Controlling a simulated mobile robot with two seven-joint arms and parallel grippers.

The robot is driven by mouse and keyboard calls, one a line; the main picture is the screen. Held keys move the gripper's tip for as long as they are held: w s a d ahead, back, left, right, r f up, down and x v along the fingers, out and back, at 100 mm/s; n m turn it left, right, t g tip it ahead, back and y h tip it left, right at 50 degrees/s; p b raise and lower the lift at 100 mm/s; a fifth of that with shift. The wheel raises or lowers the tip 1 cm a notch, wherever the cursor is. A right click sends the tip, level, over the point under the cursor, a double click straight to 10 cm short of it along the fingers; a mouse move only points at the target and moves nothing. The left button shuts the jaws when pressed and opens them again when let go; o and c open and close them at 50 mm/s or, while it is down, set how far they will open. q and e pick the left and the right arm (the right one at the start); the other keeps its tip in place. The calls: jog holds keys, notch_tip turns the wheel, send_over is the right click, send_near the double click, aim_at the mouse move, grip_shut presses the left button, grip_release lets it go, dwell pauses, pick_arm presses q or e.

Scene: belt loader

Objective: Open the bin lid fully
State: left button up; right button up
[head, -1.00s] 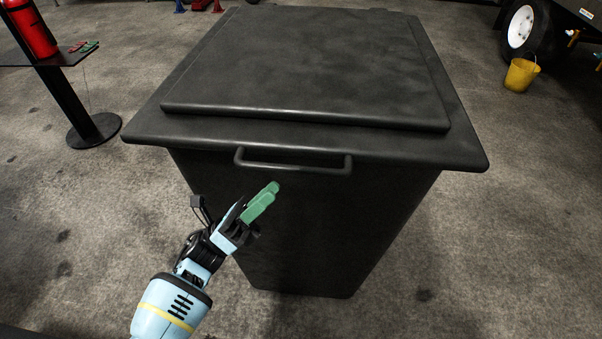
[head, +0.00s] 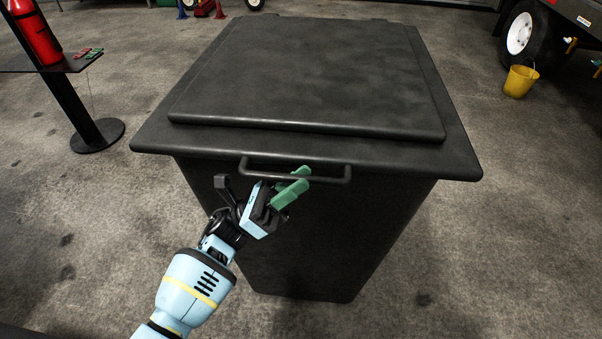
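The large dark grey bin (head: 300,225) stands upright in the middle of the head view. Its lid (head: 310,75) lies flat and closed on top. A bar handle (head: 335,180) runs along the front, just under the lid's near edge. My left gripper (head: 296,182) is at the middle of this handle, its green fingers apart. One fingertip shows at the bar's upper side and the other below it. I cannot tell whether either finger touches the bar. My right gripper is not in view.
A black stand (head: 97,130) with a shelf and a red fire extinguisher (head: 35,32) is at the left. A yellow bucket (head: 519,82) and a wheeled vehicle (head: 525,35) are at the upper right. The concrete floor around the bin is clear.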

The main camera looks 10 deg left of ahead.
pick_arm(q)
jog(key=shift+w+d+r, duration=0.1)
jog(key=shift+d+r, duration=0.4)
jog(key=shift+c, duration=0.2)
grip_shut()
